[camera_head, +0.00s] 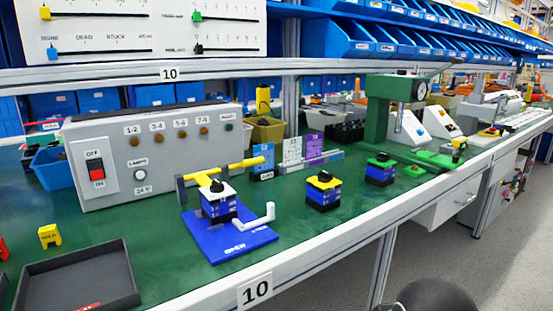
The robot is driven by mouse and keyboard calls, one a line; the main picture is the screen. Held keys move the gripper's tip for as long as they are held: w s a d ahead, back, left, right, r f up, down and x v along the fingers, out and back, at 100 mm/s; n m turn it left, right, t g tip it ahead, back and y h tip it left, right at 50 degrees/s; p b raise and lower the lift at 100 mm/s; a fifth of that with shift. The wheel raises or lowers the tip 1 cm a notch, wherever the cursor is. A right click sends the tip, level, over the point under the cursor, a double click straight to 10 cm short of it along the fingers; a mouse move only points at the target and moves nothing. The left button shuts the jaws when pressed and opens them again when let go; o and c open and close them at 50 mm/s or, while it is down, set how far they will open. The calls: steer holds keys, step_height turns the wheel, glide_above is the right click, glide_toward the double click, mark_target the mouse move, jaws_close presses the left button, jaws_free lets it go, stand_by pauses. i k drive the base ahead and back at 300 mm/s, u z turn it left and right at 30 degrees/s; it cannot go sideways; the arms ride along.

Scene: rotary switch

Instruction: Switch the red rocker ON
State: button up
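The red rocker (95,168) sits on a pale plate at the left end of a grey control box (158,180) on the bench. OFF is printed above the rocker and ON below it. It is too small to tell for sure which way it is tilted. My gripper is not in view, and nothing covers the rocker.
A blue base (222,246) with a block and white crank stands in front of the box. A yellow bar (225,172), a dark tray (75,280) and a small yellow piece (49,236) are nearby. A dark rounded shape (432,297) shows at the bottom edge.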

mark_target(95, 167)
steer(key=u, duration=1.45)
